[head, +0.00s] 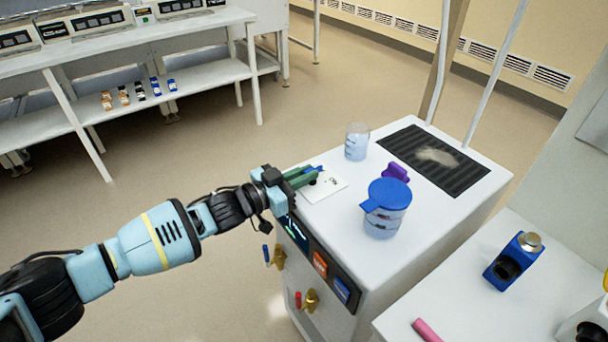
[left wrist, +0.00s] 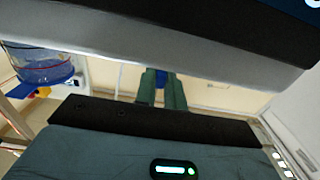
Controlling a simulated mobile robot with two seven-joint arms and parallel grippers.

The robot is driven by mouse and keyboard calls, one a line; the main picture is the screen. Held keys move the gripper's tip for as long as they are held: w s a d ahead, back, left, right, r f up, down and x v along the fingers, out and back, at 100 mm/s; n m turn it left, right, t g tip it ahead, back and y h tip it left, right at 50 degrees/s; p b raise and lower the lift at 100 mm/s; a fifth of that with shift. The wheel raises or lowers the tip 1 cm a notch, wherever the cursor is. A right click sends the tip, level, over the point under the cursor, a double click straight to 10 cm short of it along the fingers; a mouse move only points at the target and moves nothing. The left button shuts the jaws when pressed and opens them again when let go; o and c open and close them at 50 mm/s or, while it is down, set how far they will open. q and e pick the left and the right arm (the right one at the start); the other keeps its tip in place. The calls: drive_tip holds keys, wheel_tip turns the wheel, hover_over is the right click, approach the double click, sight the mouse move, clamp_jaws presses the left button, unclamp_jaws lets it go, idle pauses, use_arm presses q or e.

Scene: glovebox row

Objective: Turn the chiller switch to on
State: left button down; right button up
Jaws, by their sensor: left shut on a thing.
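The chiller (head: 440,215) is a white box with a dark front panel. A white plate (head: 335,182) with small lettering lies on its top at the near left corner. In the left wrist view the blue switch (left wrist: 160,78) shows between the two green fingers (left wrist: 160,92). The fingers hide most of the switch, so I cannot tell which way it points. My right gripper is not in view.
A clear beaker (head: 357,142), a purple object (head: 397,173) and a blue-lidded jug (head: 387,215) stand on the chiller top, right of the gripper. A black grille (head: 433,158) lies behind. Brass valves (head: 310,300) stick out in front. A blue device (head: 512,262) stands on the right-hand bench.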

use_arm(q)
drive_tip(key=c, duration=1.5)
unclamp_jaws()
drive_tip(key=shift+v, duration=3.95)
